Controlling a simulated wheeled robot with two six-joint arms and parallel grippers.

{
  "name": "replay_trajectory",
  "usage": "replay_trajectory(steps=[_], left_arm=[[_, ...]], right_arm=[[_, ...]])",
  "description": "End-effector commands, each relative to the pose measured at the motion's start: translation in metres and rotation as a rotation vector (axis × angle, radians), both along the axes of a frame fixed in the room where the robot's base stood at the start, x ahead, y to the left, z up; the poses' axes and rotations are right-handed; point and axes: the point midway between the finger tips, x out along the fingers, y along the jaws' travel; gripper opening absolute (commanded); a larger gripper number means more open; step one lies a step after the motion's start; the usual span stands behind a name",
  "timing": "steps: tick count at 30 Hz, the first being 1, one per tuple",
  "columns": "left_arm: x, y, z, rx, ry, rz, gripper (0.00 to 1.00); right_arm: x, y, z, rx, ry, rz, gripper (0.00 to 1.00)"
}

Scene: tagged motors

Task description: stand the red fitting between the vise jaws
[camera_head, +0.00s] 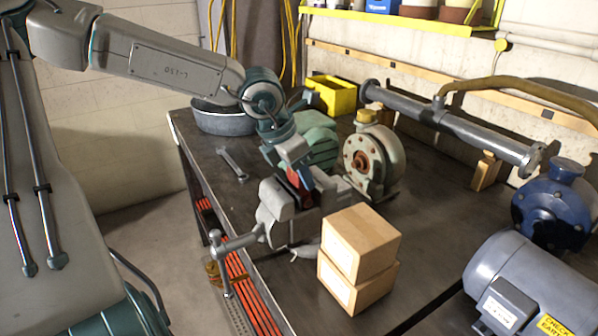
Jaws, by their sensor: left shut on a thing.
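The grey vise (278,228) is fixed at the near left edge of the dark workbench. The red fitting (294,179) shows as a small red patch at the vise jaws, mostly hidden by my gripper and the jaws. My left gripper (301,179) reaches down from above and is shut on the red fitting. I cannot tell whether the fitting touches the vise or how upright it is. My right gripper is not in view.
Two stacked cardboard boxes (358,245) stand just right of the vise. A green pump (368,160) is close behind it. A wrench (232,163) and a grey basin (222,120) lie to the left. A grey motor (530,285) and blue pump (553,205) stand at right.

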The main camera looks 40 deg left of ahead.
Motion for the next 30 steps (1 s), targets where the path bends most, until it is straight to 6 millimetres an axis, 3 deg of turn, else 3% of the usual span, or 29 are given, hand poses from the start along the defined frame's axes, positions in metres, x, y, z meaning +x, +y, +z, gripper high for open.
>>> replay_trajectory(steps=[8, 9, 12, 23, 30], left_arm=[[0.0, 0.0, 0.001, 0.0, -0.002, 0.0, 0.18], [0.0, 0.0, 0.001, 0.0, -0.002, 0.0, 0.51], [0.0, 0.0, 0.001, 0.0, -0.002, 0.0, 0.71], [-0.001, 0.0, 0.002, 0.0, -0.001, 0.0, 0.71], [-0.01, 0.003, 0.026, -0.001, -0.006, 0.0, 0.71]], right_arm=[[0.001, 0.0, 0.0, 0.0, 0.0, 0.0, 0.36], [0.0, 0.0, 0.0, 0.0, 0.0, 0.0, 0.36], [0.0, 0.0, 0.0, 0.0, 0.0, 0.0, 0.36], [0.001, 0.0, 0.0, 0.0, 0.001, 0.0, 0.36], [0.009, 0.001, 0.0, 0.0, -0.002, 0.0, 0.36]])
